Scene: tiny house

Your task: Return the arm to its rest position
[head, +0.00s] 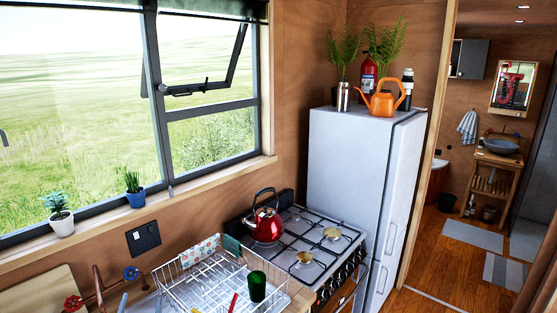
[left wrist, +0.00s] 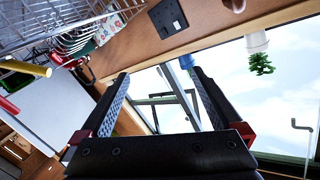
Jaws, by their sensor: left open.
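My left gripper (left wrist: 160,72) shows in the left wrist view, its two black fingers spread wide apart. It is open, with nothing between the fingers. Behind it are the window, the wooden sill and wall, tipped over in this view. The dish rack (left wrist: 60,30) is at the upper left there, apart from the fingers. I cannot make out either gripper in the head view. My right gripper is in neither view.
The head view shows the dish rack (head: 188,290) holding a green cup (head: 257,287), with copper taps to its left. A red kettle (head: 266,222) stands on the stove (head: 315,262). Potted plants (head: 61,222) line the sill. A fridge (head: 350,165) carries an orange watering can (head: 382,101).

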